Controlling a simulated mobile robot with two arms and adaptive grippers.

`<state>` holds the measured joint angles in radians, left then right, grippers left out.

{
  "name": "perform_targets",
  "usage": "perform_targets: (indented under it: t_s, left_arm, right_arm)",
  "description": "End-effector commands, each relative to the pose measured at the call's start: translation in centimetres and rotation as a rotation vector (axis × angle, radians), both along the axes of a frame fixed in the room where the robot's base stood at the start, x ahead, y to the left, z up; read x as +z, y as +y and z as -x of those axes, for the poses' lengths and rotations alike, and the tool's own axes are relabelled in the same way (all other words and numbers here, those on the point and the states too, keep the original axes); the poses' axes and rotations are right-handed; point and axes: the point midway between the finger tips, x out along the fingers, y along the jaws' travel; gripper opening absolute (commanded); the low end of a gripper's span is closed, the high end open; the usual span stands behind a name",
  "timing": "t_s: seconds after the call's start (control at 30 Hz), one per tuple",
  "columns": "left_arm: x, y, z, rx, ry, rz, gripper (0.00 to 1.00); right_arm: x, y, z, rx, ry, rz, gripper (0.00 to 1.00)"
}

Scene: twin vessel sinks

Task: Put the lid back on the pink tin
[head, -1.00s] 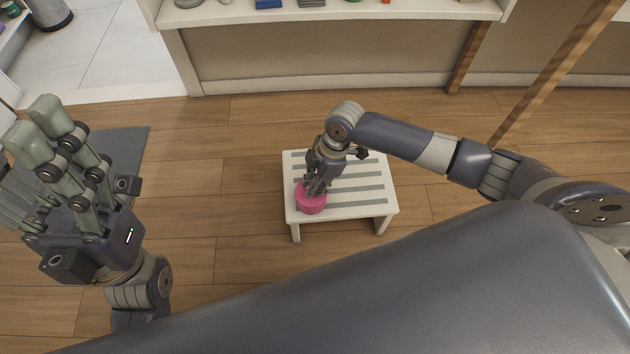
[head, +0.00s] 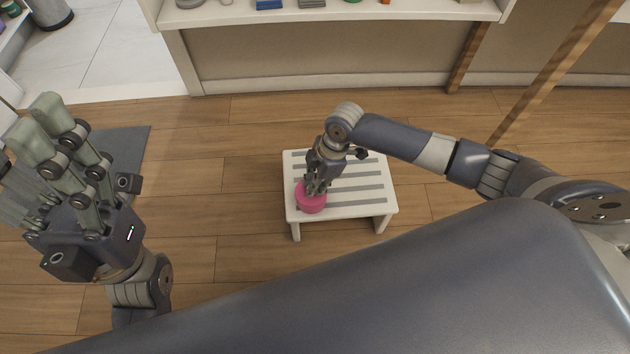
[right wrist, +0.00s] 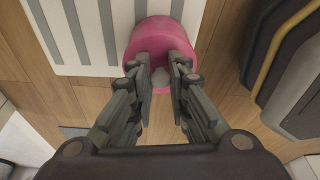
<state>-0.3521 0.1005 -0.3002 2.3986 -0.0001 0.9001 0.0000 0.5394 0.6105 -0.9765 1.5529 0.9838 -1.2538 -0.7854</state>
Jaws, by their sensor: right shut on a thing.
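The pink tin (head: 311,204) stands on the front left part of a white slatted stool. It also shows in the right wrist view (right wrist: 183,27), with a darker pink round top. My right gripper (head: 316,188) reaches down onto it from above. In the right wrist view its fingers (right wrist: 160,75) are closed around a small grey knob (right wrist: 160,77) at the lid (right wrist: 150,48). The lid appears to lie on the tin; whether a gap is left between them cannot be told. My left gripper (head: 35,122) is raised at the left, open and empty, away from the stool.
The white stool (head: 360,203) has free slats right of the tin. Wooden floor lies clear around it. A white shelf (head: 340,12) with small items runs along the back. A grey mat (head: 125,160) lies at the left, partly behind my left gripper.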

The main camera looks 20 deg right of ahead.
Motion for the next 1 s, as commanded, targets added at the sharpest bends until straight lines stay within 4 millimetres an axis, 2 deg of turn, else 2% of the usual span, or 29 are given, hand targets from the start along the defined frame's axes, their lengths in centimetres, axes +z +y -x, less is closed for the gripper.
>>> perform_targets:
  t_s: [0.37, 0.4, 0.47, 0.7, 0.73, 0.83, 1.0]
  left_arm:
    - [0.09, 0.01, 0.04, 0.0, -0.003, 0.001, 0.62]
    - [0.11, 0.01, 0.04, 0.0, -0.004, 0.001, 0.62]
    - [0.12, 0.02, 0.04, 0.0, -0.004, 0.0, 0.62]
    - [0.16, 0.02, 0.06, 0.0, -0.005, 0.001, 0.62]
    - [0.16, 0.02, 0.06, 0.0, -0.005, 0.001, 0.62]
    - [0.16, 0.03, 0.07, 0.0, -0.005, 0.001, 0.62]
    - [0.16, 0.03, 0.08, 0.0, -0.006, 0.001, 0.62]
  right_arm:
    - [-0.04, 0.0, 0.02, 0.0, 0.0, 0.0, 0.0]
    - [-0.03, 0.01, 0.02, 0.0, 0.0, 0.0, 0.26]
    - [-0.03, 0.0, 0.02, 0.0, 0.0, 0.0, 0.39]
    - [-0.03, 0.0, 0.02, 0.0, 0.0, 0.0, 0.4]
    - [-0.03, -0.01, 0.02, 0.0, 0.001, 0.0, 0.42]
    - [-0.03, -0.01, 0.02, 0.0, 0.0, 0.0, 0.6]
    - [-0.03, -0.01, 0.02, 0.0, 0.0, 0.0, 0.6]
